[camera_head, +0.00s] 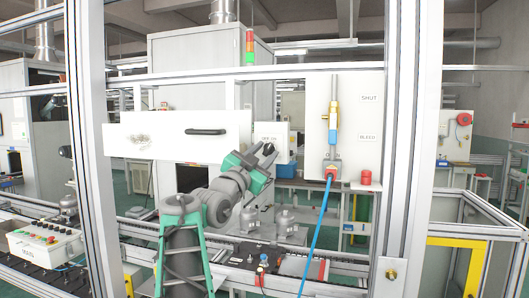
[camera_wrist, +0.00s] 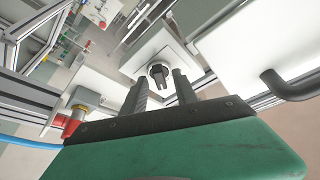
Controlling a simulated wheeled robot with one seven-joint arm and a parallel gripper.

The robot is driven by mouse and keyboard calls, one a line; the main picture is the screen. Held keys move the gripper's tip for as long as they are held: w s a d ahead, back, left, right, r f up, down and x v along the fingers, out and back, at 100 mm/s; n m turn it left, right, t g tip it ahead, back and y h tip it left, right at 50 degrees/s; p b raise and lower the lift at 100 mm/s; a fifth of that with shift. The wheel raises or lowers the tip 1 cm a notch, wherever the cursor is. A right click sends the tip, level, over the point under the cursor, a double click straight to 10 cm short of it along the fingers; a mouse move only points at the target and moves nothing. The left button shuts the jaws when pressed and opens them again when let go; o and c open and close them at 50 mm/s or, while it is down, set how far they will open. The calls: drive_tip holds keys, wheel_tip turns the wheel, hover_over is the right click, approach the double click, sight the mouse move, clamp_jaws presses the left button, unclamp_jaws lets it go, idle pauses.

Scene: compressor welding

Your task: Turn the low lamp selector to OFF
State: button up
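A dark round selector knob (camera_wrist: 158,72) with a protruding handle sits on the face of a small white box. The box (camera_head: 283,152) has a small text label on its upper front and is mounted to the right of a wide white panel. My gripper (camera_head: 268,150) is at the box's front and hides part of it. In the wrist view my gripper (camera_wrist: 161,82) has its two dark fingers apart, with the knob showing in the gap near the tips. I cannot tell whether the fingers touch it. The setting of the handle is not readable.
The wide white panel (camera_head: 175,132) with a black bar handle (camera_head: 206,132) is left of the box. To the right are a yellow and blue valve (camera_head: 333,120), a blue hose (camera_head: 315,238) and a red knob (camera_head: 366,177). Aluminium frame posts (camera_head: 412,130) stand in front.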

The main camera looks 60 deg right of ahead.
clamp_jaws()
drive_tip(key=shift+f+n+b, duration=0.1)
drive_tip(key=shift+n+b, duration=0.4)
drive_tip(key=shift+b, duration=0.05)
drive_tip(key=shift+s+f+n+t+h+b, duration=0.15)
drive_tip(key=shift+n+t+b, duration=0.25)
drive_tip(key=shift+n+b, duration=0.25)
drive_tip(key=shift+s+n+t+h+b, duration=0.15)
drive_tip(key=shift+n+t+b, duration=0.25)
drive_tip(key=shift+n+b, duration=0.2)
drive_tip(key=n+t+b, duration=0.2)
drive_tip(key=n, duration=0.1)
drive_tip(key=shift+n+b, duration=0.3)
drive_tip(key=shift+n, duration=0.05)
drive_tip(key=n+t+b, duration=0.2)
drive_tip(key=n+t, duration=0.1)
drive_tip(key=n, duration=0.2)
drive_tip(key=shift+s, duration=0.1)
drive_tip(key=shift+r+n+t+y+b, duration=0.15)
drive_tip(key=shift+n+t+y+b, duration=0.35)
drive_tip(key=shift+n, duration=0.75)
drive_tip(key=shift+r+n+t+y+b, duration=0.1)
drive_tip(key=shift+n+t+y+b, duration=0.4)
drive_tip(key=shift+n, duration=1.05)
